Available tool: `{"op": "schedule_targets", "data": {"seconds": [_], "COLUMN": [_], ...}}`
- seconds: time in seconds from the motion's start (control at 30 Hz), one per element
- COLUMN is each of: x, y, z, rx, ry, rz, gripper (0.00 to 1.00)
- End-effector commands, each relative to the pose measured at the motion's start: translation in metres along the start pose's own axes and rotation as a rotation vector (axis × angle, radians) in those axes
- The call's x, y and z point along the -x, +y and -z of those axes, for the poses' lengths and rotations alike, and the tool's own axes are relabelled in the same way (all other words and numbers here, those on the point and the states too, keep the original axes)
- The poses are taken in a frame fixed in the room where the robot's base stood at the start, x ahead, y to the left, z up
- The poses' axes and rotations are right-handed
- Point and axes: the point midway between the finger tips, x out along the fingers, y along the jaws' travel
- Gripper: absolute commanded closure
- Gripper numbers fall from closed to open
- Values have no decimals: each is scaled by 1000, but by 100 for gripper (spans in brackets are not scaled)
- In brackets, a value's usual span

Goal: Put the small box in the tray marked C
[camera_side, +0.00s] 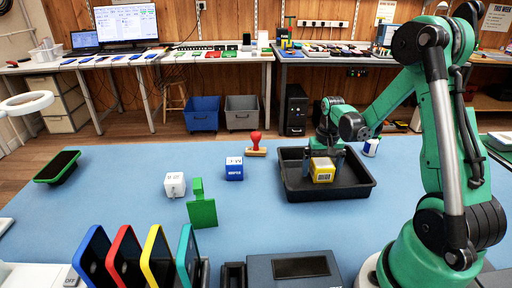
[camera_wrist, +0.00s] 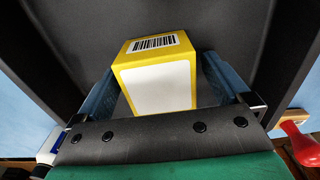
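The small box (camera_side: 322,171) is yellow with white labels and a barcode, and it is inside a black tray (camera_side: 345,190). In the wrist view the small box (camera_wrist: 155,78) is between the two blue fingers, its barcode face toward the top. My gripper (camera_side: 325,160) is down in the tray, astride the box. The box's underside is hidden, so contact with the tray floor is unclear. I see no letter on this tray.
Left of the tray are a red-handled stamp (camera_side: 256,144), a blue box (camera_side: 234,168), a white box (camera_side: 175,184) and a green stand (camera_side: 202,208). A phone (camera_side: 57,167) lies far left. Coloured phones stand in a rack (camera_side: 204,270) at the front.

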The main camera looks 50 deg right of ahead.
Motion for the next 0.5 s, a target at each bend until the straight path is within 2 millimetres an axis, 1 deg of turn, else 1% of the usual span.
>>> {"op": "schedule_targets", "data": {"seconds": [0.33,0.43,0.5], "x": [3,11,20], "y": [0,0,0], "z": [0,0,0], "rx": [0,0,0], "ry": [0,0,0], "rz": [0,0,0], "gripper": [3,3,3]}}
